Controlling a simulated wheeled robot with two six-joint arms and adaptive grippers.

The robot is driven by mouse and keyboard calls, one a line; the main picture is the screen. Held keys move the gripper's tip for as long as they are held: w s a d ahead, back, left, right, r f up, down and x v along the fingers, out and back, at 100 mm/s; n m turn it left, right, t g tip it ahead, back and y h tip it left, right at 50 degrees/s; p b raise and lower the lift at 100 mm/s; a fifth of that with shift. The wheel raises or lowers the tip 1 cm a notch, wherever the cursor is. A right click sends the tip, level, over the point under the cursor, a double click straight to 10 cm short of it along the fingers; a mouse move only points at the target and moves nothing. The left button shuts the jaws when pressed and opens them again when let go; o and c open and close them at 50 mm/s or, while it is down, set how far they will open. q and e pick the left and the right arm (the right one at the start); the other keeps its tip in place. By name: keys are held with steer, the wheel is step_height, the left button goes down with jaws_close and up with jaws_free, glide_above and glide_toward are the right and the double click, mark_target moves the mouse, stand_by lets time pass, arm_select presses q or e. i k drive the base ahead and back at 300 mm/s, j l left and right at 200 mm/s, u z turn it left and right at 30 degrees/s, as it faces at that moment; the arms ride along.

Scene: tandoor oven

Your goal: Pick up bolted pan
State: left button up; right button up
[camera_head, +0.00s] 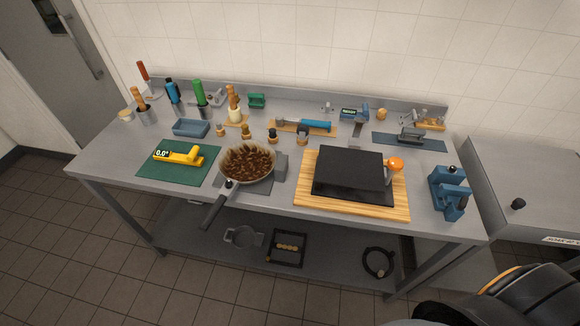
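The pan (248,163) stands on the metal table left of the middle, filled with brown pieces. Its dark handle (215,208) points toward the front left and reaches out over the table's front edge. A dark knob-like part (229,183) sits where the handle meets the pan. A grey block (281,166) stands against the pan's right side. I cannot tell how the pan is fixed. Neither of my grippers is in view.
A green mat (150,172) with a yellow tool (182,155) lies left of the pan. A wooden board (318,202) with a black slab (352,172) lies to the right. A blue vise (449,190) stands at the right end. Tools line the back.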

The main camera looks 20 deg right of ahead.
mark_target(244, 162)
steer(key=z, duration=0.3)
steer(key=j+z, duration=0.35)
steer(key=j, duration=0.15)
steer(key=i+j+z, duration=0.1)
steer(key=j+z, duration=0.65)
steer(key=j, duration=0.2)
steer(key=k+j, duration=0.1)
steer(key=j, duration=0.7)
steer(key=k+j+z, duration=0.1)
steer(key=j, duration=0.3)
steer(key=k+j, duration=0.15)
steer(key=j, duration=0.25)
steer(key=j+z, duration=0.1)
steer(key=j, duration=0.35)
steer(key=k+j, duration=0.2)
steer(key=j, duration=0.15)
steer(key=k+j, duration=0.1)
steer(key=j, duration=0.3)
